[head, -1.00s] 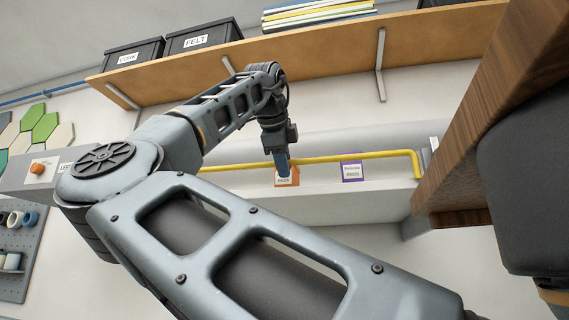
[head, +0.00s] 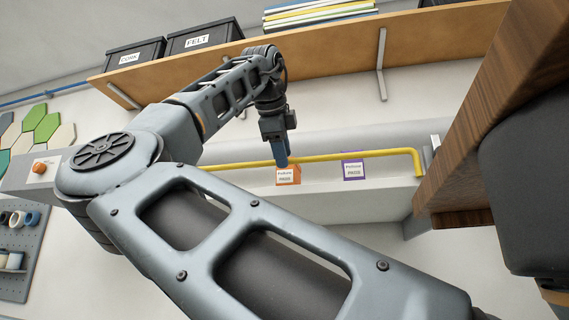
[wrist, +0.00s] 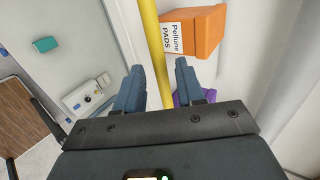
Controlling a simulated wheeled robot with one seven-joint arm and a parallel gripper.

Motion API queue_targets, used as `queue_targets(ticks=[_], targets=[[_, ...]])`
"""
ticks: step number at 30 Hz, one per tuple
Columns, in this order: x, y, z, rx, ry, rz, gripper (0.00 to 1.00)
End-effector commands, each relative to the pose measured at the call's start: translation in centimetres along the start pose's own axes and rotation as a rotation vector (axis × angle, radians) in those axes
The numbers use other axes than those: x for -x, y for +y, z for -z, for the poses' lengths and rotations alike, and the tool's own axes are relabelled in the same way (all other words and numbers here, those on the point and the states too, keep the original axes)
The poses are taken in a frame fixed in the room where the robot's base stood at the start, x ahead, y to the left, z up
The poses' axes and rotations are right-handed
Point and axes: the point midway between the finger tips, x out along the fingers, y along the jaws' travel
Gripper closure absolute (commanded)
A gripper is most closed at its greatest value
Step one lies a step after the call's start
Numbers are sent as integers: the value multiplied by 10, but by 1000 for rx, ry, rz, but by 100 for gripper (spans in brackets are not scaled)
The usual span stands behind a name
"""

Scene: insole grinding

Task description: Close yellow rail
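In the wrist view the rail (wrist: 153,40) runs down between my two blue-grey fingertips. My gripper (wrist: 159,78) is open, with one finger on each side of the rail and visible gaps. In the head view my gripper (head: 281,152) points down and overlaps the rail just above an orange box. I cannot tell how deep the rail lies between the fingers.
The orange Pellune pads box (head: 288,175) and a purple box (head: 353,168) sit by the rail. A shelf (head: 330,54) with black bins hangs above. A wooden edge (head: 480,150) stands at the right. An orange knob (head: 39,167) is at far left.

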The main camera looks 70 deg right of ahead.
Motion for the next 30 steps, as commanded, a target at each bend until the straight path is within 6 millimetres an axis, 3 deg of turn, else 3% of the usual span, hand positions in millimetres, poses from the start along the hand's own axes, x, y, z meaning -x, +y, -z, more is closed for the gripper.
queue_targets(ticks=[3,9,30], targets=[[20,0,0,0,-1,1,62],[41,0,0,0,1,-1,62],[45,0,0,-1,0,-1,62]])
